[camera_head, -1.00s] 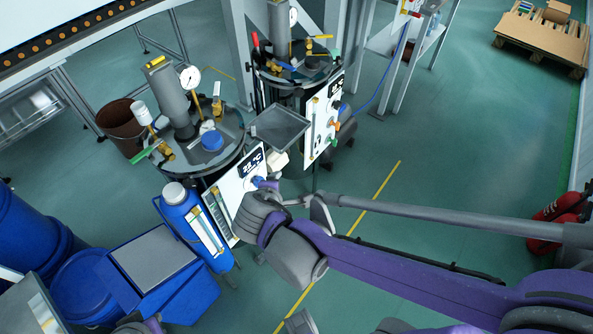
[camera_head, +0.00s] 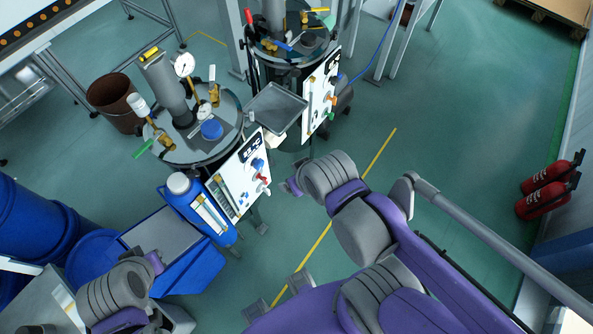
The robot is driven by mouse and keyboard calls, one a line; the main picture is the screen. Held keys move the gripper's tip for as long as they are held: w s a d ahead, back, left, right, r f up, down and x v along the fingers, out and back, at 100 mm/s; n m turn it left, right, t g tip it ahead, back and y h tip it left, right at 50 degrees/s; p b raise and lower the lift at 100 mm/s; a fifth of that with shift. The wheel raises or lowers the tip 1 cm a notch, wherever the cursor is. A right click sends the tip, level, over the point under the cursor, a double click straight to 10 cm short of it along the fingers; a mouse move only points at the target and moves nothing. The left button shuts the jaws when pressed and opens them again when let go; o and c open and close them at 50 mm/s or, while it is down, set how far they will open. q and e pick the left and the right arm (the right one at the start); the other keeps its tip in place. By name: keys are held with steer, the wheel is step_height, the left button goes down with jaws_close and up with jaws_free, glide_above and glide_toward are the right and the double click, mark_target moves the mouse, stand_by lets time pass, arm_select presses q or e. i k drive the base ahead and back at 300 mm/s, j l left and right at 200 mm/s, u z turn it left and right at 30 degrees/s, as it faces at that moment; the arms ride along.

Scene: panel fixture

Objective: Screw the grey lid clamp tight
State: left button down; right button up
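The front vessel's round metal lid (camera_head: 231,134) carries a pressure gauge, a grey cylinder, a blue cap (camera_head: 211,129) and several small valves and levers.
The white control panel (camera_head: 233,188) faces front, with a blue bottle (camera_head: 200,208) beside it. A second vessel (camera_head: 290,50) and a grey tray (camera_head: 277,107) stand behind. Blue drums (camera_head: 38,232) and a blue bin (camera_head: 200,268) are lower left. Floor is free on the right, near red extinguishers (camera_head: 550,185).

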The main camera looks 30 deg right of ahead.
mark_target(250, 115)
steer(key=k+l+z, duration=0.1)
steer(key=l, duration=0.2)
steer(key=k+l+z, duration=0.15)
steer(key=l, duration=0.2)
steer(key=i+l, duration=0.15)
steer(key=i, duration=0.25)
steer(key=i+l+z, duration=0.1)
steer(key=i, duration=0.3)
steer(key=l, duration=0.1)
